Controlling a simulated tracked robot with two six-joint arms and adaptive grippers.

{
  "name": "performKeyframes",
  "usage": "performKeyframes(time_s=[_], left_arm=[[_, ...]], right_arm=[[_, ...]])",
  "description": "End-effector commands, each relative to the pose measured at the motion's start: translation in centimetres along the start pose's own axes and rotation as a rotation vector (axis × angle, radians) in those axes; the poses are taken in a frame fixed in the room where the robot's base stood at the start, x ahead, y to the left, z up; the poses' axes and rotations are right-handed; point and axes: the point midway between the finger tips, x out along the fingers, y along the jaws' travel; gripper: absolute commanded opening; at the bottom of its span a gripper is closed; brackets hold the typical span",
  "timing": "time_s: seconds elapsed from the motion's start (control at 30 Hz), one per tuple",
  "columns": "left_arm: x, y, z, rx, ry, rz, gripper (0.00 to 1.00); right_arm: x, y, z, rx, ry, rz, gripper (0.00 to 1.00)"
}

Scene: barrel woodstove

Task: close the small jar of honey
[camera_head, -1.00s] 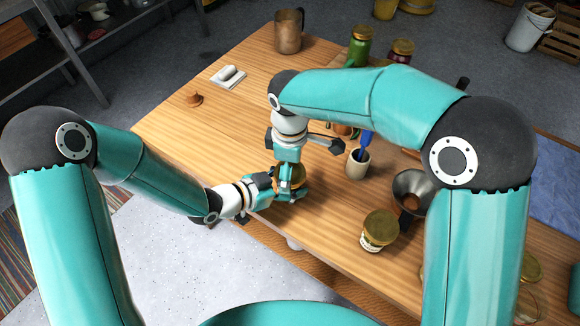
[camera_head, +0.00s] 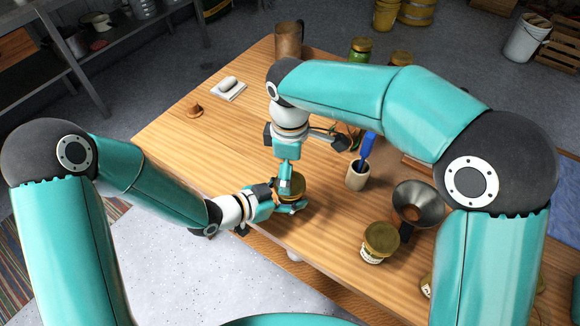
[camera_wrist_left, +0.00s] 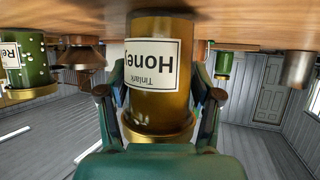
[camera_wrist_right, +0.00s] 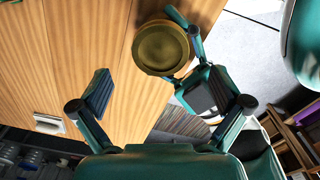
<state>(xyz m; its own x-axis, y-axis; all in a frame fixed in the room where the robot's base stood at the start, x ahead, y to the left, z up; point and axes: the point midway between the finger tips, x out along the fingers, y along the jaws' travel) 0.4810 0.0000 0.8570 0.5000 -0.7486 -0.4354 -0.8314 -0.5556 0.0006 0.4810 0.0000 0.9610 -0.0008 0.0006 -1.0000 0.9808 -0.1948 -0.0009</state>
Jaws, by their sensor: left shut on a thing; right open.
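The small honey jar (camera_wrist_left: 152,66) is amber with a white label reading "Tinlark Honey" and appears upside down in the left wrist view. It stands at the table's near edge. Its gold lid (camera_wrist_right: 161,47) sits on its mouth; how tightly, I cannot tell. My left gripper (camera_head: 283,208) is shut around the jar's side, its fingers on both sides in the left wrist view. My right gripper (camera_head: 288,184) points down above the jar. In the right wrist view its fingers are open and empty, and the lid lies beyond them, apart from both.
To the right stand a cup (camera_head: 357,177) with a blue-handled tool, a metal funnel (camera_head: 415,205) and another gold-lidded jar (camera_head: 379,242). A copper mug (camera_head: 289,40) and white dish (camera_head: 227,91) stand farther back. The table's left part is mostly clear.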

Motion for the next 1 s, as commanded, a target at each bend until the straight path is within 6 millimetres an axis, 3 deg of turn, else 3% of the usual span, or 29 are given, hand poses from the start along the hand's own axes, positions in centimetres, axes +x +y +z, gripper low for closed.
performKeyframes(time_s=[0.27, 0.7, 1.0], left_arm=[[0.0, 0.0, 0.0, 0.0, 0.001, 0.0, 0.0], [0.0, 0.0, 0.0, 0.0, 0.001, 0.0, 0.0], [0.0, 0.0, 0.0, 0.0, 0.001, 0.0, 0.0]], right_arm=[[-1.6, 0.1, -0.1, 0.0, 0.002, 0.003, 1.0], [-9.8, 0.1, -0.1, 0.0, 0.003, 0.002, 1.0], [-11.9, 0.1, 0.0, -0.001, 0.0, -0.001, 1.0]])
